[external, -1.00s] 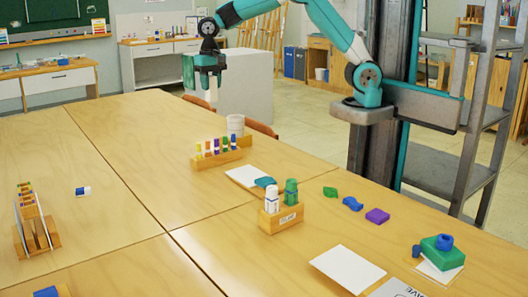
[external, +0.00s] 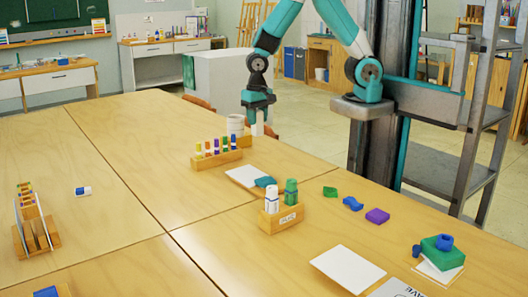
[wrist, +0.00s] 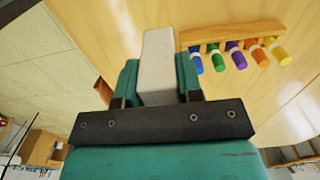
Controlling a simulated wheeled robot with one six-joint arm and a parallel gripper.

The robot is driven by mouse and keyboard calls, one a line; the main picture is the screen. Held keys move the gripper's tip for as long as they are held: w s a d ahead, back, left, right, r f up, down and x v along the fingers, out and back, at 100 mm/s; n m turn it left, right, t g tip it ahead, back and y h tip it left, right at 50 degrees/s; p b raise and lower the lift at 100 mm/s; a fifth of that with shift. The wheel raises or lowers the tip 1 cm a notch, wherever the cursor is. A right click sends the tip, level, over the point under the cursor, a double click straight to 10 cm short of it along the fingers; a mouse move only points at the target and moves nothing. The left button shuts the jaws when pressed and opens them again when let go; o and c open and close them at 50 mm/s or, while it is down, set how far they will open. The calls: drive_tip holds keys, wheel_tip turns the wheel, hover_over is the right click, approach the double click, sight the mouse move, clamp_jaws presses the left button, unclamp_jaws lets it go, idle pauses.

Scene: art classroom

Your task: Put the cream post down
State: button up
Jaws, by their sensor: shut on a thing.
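My gripper (external: 259,112) is shut on the cream post (external: 258,128), which hangs below the fingers near the far right edge of the table. In the wrist view the pale, squared post (wrist: 158,62) sits between the two teal fingers, its free end pointing away from the palm. The post is just right of the white cup in the external view. I cannot tell whether its lower end touches anything. Its gripped end is hidden by the gripper.
A wooden rack (external: 217,158) with several coloured markers stands close to the gripper, with the white cup (external: 235,125) behind it. A white sheet (external: 244,176) with a teal block (external: 265,182) lies nearer. The table (external: 130,140) left of the rack is clear.

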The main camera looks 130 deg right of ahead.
wheel_tip(320, 180, down, 9)
drive_tip(key=shift+f, duration=0.2)
idle(0.3)
drive_tip(key=shift+f+b, duration=0.2)
drive_tip(key=shift+b, duration=0.1)
drive_tip(key=o, duration=0.9)
drive_tip(key=shift+o, duration=0.2)
drive_tip(key=shift+r, duration=0.1)
